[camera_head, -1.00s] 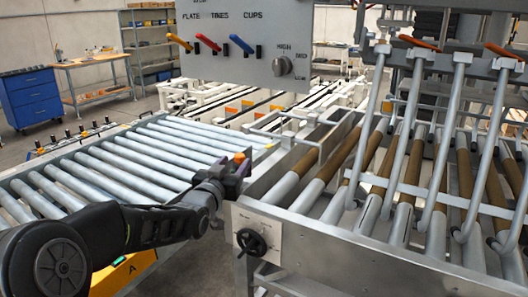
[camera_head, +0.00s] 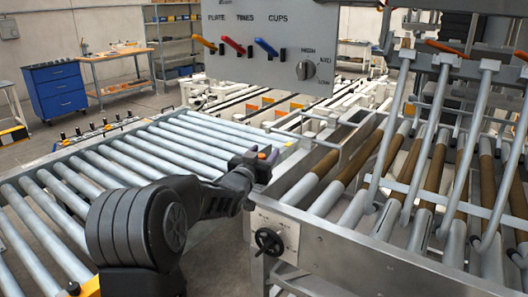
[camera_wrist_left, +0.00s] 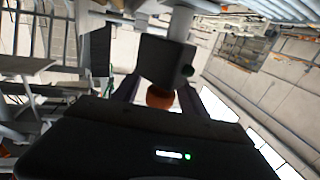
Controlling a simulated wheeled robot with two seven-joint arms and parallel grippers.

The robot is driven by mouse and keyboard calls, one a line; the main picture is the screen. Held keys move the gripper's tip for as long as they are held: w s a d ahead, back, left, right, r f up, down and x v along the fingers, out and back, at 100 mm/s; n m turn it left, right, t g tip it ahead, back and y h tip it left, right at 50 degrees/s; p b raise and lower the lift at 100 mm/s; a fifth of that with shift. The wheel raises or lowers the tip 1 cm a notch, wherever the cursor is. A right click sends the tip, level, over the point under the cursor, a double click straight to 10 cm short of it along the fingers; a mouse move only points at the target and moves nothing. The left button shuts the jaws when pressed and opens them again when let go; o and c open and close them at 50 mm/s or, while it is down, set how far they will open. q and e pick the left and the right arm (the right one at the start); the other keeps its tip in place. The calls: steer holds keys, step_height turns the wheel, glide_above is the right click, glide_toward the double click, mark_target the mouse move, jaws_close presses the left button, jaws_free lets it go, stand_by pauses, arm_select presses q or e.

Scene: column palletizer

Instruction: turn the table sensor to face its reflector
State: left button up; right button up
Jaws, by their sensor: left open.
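My left gripper (camera_head: 257,163) is at the right edge of the roller table (camera_head: 120,165), beside the corner of the grey frame. A small orange knob (camera_head: 262,155) shows between its fingers. The orange knob (camera_wrist_left: 160,97) shows just by this box, between the two open fingers (camera_wrist_left: 165,95). I cannot tell whether the fingers touch it. The reflector cannot be made out. My right gripper is not in view.
A black handwheel (camera_head: 269,241) sits on the frame's front plate, just below the gripper. To the right are metal hooked bars (camera_head: 465,150) over brown and grey rollers. A grey panel (camera_head: 270,45) with coloured levers and a knob hangs above.

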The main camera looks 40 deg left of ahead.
arm_select(q)
jaws_close()
stand_by(0.6)
